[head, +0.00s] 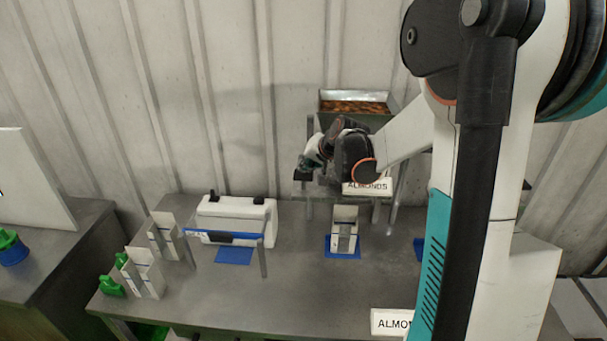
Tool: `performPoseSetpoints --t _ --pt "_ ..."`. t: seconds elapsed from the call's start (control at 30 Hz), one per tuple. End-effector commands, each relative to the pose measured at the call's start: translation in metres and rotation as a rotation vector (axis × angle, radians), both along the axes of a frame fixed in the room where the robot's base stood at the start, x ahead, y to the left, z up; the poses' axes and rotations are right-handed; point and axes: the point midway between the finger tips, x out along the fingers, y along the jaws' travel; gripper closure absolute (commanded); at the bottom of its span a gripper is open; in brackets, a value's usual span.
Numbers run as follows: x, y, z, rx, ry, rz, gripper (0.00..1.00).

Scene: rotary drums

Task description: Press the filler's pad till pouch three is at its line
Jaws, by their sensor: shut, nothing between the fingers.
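The filler (385,118) stands at the back of the bench, with a metal hopper of brown almonds on top and an "ALMONDS" label (367,187) on its front. A pale pouch (345,225) with a dark line stands upright below it on a blue mat (343,254). The fill level inside the pouch cannot be read from here. My gripper (304,174) is shut and empty at the filler's left front, above and left of the pouch. The pad cannot be made out; my gripper and wrist cover that part. Whether they touch is unclear.
Two more pouches (146,273) (164,238) stand at the left, near green clips (112,287). A white machine (236,219) with a blue bar stands left of the filler. A second "ALMONDS" sign (390,322) is at the front. Bare bench lies between.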

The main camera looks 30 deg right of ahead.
Motion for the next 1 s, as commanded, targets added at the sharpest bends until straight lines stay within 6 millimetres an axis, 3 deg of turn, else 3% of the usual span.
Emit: performPoseSetpoints --t 1.0 --pt "0.000 0.000 -0.012 0.000 0.001 0.001 1.00"
